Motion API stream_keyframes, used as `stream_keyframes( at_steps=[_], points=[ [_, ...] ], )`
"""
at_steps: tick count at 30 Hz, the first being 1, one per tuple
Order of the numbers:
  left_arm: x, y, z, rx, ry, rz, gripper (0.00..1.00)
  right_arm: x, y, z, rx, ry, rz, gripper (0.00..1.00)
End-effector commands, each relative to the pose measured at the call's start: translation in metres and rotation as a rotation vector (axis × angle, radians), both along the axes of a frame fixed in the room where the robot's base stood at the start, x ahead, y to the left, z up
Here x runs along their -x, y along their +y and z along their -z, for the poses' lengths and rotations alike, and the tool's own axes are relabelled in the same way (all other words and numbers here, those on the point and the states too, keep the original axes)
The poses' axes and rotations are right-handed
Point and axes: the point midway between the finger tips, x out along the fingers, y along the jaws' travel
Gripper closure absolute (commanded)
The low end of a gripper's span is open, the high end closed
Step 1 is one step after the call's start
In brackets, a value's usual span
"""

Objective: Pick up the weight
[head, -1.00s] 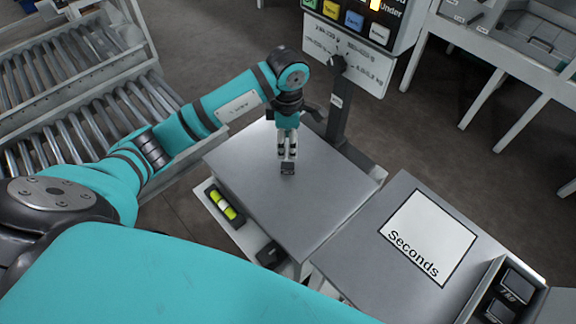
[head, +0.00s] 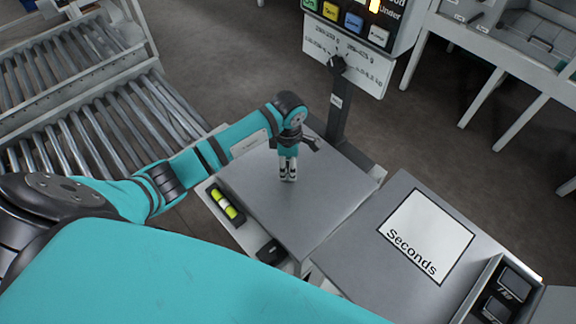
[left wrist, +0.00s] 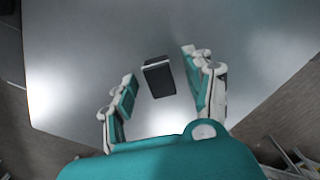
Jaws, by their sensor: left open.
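The weight is a small black block (left wrist: 158,78) on the bare metal plate of the scale (left wrist: 75,60). In the left wrist view it shows between the two spread fingers of my left gripper (left wrist: 157,66), with a gap on each side. In the head view my left gripper (head: 288,178) points down over the scale plate (head: 310,215), and the weight is hidden behind it. My left gripper is open and holds nothing. My right gripper is not in view.
A scale post (head: 338,105) stands just behind the plate. A "Seconds" label (head: 428,235) lies on the surface to the right, near a holder with dark blocks (head: 514,284). A level vial (head: 223,203) sits at the plate's left edge. Roller conveyors (head: 110,130) run at left.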

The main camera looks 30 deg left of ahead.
Motion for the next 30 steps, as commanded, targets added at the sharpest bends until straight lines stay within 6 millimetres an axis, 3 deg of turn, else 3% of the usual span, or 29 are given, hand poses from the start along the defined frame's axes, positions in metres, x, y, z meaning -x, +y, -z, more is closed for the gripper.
stream_keyframes(
  at_steps=[2, 14, 25, 30],
  points=[
    [0.000, 0.000, 0.000, 0.000, 0.000, 0.000, 0.48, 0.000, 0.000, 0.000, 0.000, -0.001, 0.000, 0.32],
    [0.000, 0.000, 0.000, 0.000, 0.000, 0.000, 1.00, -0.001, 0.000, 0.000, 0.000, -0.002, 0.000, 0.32],
    [0.000, 0.000, -0.002, 0.000, -0.001, 0.001, 1.00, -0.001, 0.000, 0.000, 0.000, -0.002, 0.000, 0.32],
    [-0.001, 0.001, -0.012, 0.000, -0.003, 0.002, 1.00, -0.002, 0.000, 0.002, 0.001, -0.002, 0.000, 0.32]
  ],
)
